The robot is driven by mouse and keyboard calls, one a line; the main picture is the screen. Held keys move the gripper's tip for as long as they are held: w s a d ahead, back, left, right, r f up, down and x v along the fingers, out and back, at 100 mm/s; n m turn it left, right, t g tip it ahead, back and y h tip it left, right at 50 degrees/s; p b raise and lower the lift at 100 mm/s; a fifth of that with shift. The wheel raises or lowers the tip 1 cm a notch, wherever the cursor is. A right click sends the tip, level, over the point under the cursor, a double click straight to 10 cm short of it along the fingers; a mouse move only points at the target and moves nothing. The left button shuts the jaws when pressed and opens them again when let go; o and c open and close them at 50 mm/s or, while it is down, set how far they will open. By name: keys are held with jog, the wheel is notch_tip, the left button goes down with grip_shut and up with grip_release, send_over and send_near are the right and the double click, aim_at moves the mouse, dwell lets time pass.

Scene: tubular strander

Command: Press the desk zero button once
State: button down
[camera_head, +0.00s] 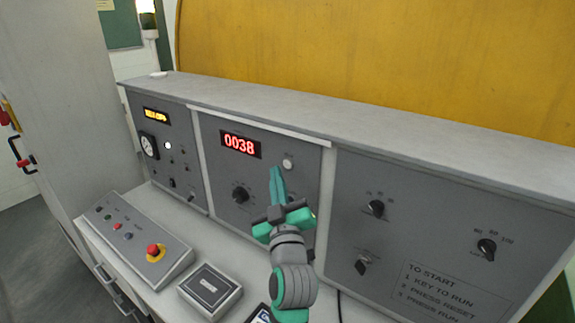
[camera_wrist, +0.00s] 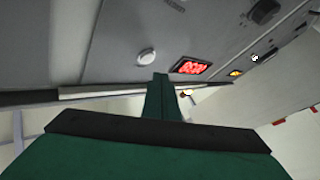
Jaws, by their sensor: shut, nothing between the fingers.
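The desk's middle panel (camera_head: 222,185) carries a red display (camera_head: 240,145) reading 0038. A round white button (camera_head: 288,164) sits to the right of the display; its label is too small to read. In the wrist view the white button (camera_wrist: 147,56) shows just left of the fingertips, with the red display (camera_wrist: 191,67) to their right. My gripper (camera_head: 276,170) is shut and empty, its fingertips pointing at the panel a little left of and below the button in the head view. The fingertips look apart from the button, but the exact gap cannot be told.
A black knob (camera_head: 240,194) is on the same panel, left of my gripper. A sloped control box with a red emergency button (camera_head: 153,250) and a small grey box (camera_head: 209,290) stand on the desk. The right panel (camera_head: 420,235) has several knobs. A ledge (camera_head: 330,120) runs above.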

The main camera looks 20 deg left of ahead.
jog(key=shift+w+d, duration=0.2)
jog(key=shift+w, duration=0.4)
jog(key=shift+w, duration=0.1)
dwell(1.6)
jog(key=shift+w+d, duration=0.15)
jog(key=shift+w, duration=0.15)
jog(key=shift+w+d, duration=0.1)
jog(key=shift+w, duration=0.25)
dwell(0.8)
jog(key=shift+s+d, duration=0.1)
jog(key=shift+s+a, duration=0.3)
jog(key=shift+s, duration=0.35)
jog(key=shift+s, duration=0.1)
jog(key=shift+s+a, duration=0.3)
jog(key=shift+s, duration=0.45)
jog(key=shift+s+a, duration=0.25)
jog(key=shift+s, duration=0.5)
jog(key=shift+s+a, duration=0.3)
jog(key=shift+s, duration=0.45)
